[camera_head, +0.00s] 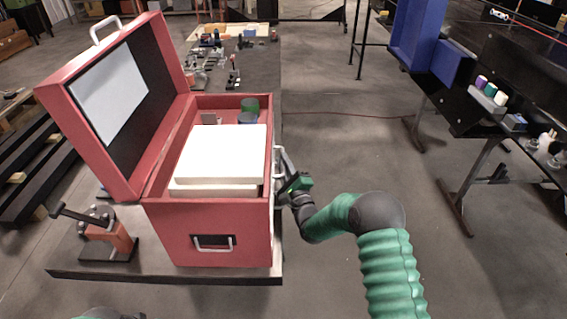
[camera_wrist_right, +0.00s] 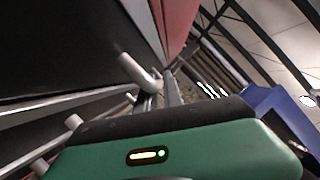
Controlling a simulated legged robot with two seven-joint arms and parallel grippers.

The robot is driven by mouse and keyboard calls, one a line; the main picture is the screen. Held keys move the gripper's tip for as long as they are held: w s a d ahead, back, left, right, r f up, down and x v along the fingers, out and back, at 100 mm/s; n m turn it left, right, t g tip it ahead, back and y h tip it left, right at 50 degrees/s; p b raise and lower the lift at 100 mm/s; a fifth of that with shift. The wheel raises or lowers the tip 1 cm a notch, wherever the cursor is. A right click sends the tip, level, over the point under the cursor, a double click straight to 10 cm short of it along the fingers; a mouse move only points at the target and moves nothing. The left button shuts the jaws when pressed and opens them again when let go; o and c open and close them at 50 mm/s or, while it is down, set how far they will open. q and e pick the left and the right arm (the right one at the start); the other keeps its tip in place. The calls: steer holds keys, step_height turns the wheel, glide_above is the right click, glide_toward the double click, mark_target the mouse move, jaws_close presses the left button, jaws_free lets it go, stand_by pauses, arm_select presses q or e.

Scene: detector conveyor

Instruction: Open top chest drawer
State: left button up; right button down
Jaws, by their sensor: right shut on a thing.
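A red chest (camera_head: 222,222) stands on the table with its lid (camera_head: 120,95) raised to the left. Its drawer front faces right and is seen nearly edge-on in the head view. My right gripper (camera_head: 285,185) is at the upper part of that front, shut on the top drawer handle (camera_head: 277,163). In the right wrist view, pale metal handles (camera_wrist_right: 136,72) stand out from dark drawer fronts (camera_wrist_right: 62,50), and my gripper's fingers (camera_wrist_right: 165,92) reach to the upper one. I see no clear gap at the drawer. My left gripper is out of view.
White boxes (camera_head: 222,153) lie in the chest's open top. An orange clamp-like tool (camera_head: 108,238) stands on the table (camera_head: 160,274) left of the chest. Small parts (camera_head: 210,55) lie farther back. Floor (camera_head: 345,150) right of the chest is clear up to a black table (camera_head: 470,95).

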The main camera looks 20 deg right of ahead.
steer(key=shift+a+f, duration=0.15)
steer(key=shift+f, duration=0.05)
steer(key=shift+d, duration=0.2)
steer(key=s+d+b, duration=0.1)
steer(key=s+d, duration=0.2)
steer(key=d, duration=0.7)
steer(key=s+d+b, duration=0.2)
steer(key=s+d, duration=0.1)
steer(key=d, duration=0.8)
steer(key=shift+b, duration=0.3)
steer(key=shift+s, duration=0.1)
steer(key=c, duration=1.8)
jaws_free()
steer(key=shift+o, duration=0.2)
steer(key=shift+r, duration=0.1)
steer(key=shift+s, duration=0.1)
steer(key=b+v, duration=0.2)
steer(key=v, duration=1.4)
steer(key=shift+s, duration=0.35)
